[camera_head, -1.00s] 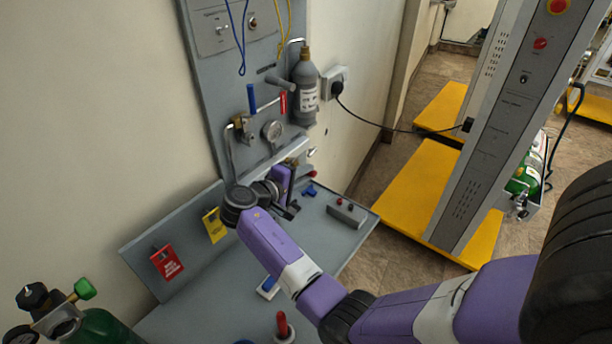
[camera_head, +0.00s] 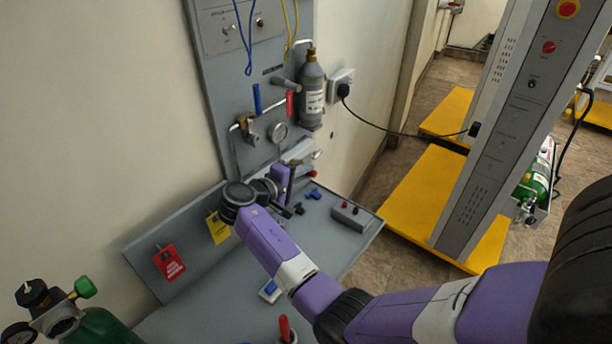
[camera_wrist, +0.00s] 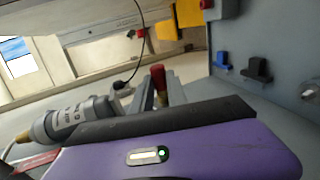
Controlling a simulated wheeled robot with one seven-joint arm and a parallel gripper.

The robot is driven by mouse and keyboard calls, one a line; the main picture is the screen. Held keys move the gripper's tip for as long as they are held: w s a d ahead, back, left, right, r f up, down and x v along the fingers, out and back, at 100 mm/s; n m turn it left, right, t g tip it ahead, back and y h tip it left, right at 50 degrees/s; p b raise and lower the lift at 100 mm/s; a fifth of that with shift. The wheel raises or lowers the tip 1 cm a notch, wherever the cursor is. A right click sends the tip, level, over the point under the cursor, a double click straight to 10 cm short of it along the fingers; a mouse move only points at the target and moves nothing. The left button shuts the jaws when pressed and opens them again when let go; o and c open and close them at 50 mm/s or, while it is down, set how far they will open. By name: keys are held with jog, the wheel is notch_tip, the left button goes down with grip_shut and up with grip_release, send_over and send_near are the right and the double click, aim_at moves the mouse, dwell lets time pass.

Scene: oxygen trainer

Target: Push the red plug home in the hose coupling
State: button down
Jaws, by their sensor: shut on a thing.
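The red plug (camera_wrist: 158,76) shows in the wrist view, with a brass part below its red end. It stands between the two grey fingers of my gripper (camera_wrist: 160,88), which are shut on it. In the head view my gripper (camera_head: 288,206) is at the foot of the grey wall panel, above the bench. A small red end (camera_head: 312,173) shows just right of my purple wrist there; I cannot tell whether it is the same plug. I cannot make out the hose coupling or how deep the plug sits, because my wrist covers that area.
Blue and black knobs (camera_wrist: 256,68) and a switch box (camera_head: 352,216) are close to the right. Red (camera_head: 169,262) and yellow (camera_head: 217,228) tags are at left.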

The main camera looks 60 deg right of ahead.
jog(key=c, duration=1.2)
grip_release()
jog(key=shift+c, duration=0.2)
